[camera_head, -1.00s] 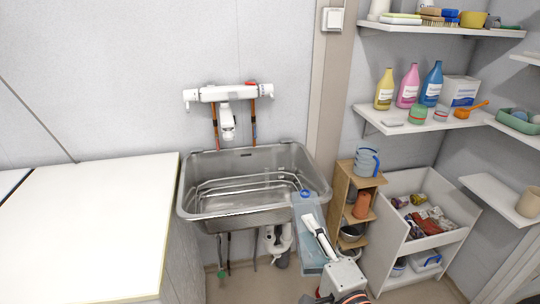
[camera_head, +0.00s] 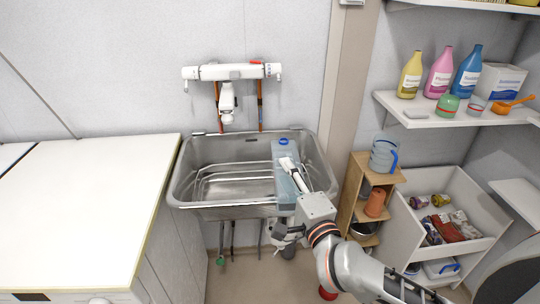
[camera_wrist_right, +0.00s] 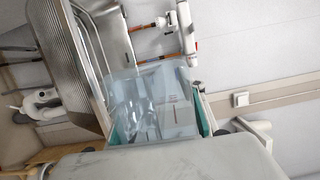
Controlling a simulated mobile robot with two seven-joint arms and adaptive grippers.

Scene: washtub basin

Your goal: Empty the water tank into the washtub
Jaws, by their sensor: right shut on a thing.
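The water tank (camera_head: 284,190) is a tall, translucent blue container with a blue cap (camera_head: 284,141). In the head view it looks upright, overlapping the front right part of the washtub (camera_head: 186,191), a steel basin with a wire rack inside. I cannot tell whether the tank touches the rim. My right gripper (camera_head: 291,172) is shut on the tank from the near side. In the right wrist view the clear tank (camera_wrist_right: 155,103) fills the middle, with the washtub (camera_wrist_right: 66,62) at left. My left gripper is not in view.
A white wall tap (camera_head: 227,98) hangs behind the basin. A white counter (camera_head: 80,215) stands at left. At right are a wooden shelf (camera_head: 349,195) with a jug (camera_head: 384,156), a white bin unit (camera_head: 402,225), and a wall shelf (camera_head: 390,105) with bottles. The basin's left part is free.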

